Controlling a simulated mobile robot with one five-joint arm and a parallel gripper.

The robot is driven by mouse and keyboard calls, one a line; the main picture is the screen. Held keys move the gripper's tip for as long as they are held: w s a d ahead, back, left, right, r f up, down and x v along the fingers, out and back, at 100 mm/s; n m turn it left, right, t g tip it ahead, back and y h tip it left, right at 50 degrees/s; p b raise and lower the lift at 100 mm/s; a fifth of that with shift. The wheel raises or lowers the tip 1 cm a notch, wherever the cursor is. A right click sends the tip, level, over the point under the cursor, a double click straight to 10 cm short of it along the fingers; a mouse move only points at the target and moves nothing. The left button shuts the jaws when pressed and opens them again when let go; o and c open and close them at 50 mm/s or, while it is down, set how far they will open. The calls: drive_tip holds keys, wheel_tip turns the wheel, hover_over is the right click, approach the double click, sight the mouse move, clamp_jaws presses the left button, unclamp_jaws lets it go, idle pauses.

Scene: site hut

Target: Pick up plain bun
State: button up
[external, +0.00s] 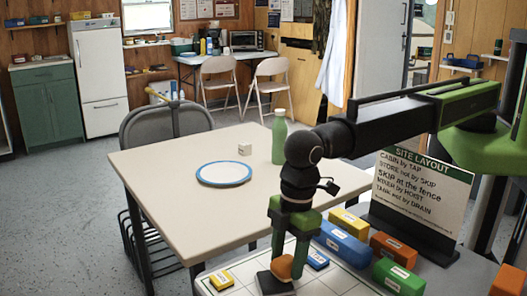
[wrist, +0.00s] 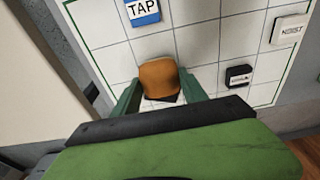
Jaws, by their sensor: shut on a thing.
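The plain bun (external: 283,268) is a small rounded orange-brown piece, low over the white gridded board at the table's near side. In the wrist view the bun (wrist: 158,76) sits between the two green fingers. My gripper (external: 288,256) points down and is shut on it; the gripper (wrist: 158,94) also shows in the wrist view. The fingers partly hide the bun in the external view. I cannot tell whether the bun touches the board.
A blue TAP block (wrist: 142,12), a white HOIST block (wrist: 289,29) and a black block (wrist: 239,76) lie on the gridded board. Coloured blocks (external: 341,243) stand right of my gripper. A plate (external: 223,174), white cube (external: 245,149) and green bottle (external: 279,138) stand on the table.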

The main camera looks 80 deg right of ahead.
drive_tip(key=shift+c, duration=1.3)
drive_tip(key=shift+r+p, duration=0.5)
wheel_tip(320, 180, up, 4)
drive_tip(key=p, duration=0.4)
drive_tip(key=w+d+r+p, duration=0.3)
drive_tip(key=d+r+p, duration=0.3)
drive_tip(key=d, duration=0.5)
drive_tip(key=b, duration=0.7)
hover_over(274, 280)
wheel_tip(274, 280, down, 7)
drive_tip(key=shift+s+d+r, duration=0.1)
drive_tip(key=shift+d, duration=0.05)
wheel_tip(274, 280, down, 4)
drive_tip(key=b, duration=0.4)
drive_tip(key=shift+f, duration=0.25)
drive_tip(key=shift+d+r, duration=0.1)
drive_tip(key=shift+r, duration=0.2)
drive_tip(key=shift+f, duration=0.25)
drive_tip(key=o, duration=1.5)
drive_tip(key=shift+r, duration=0.1)
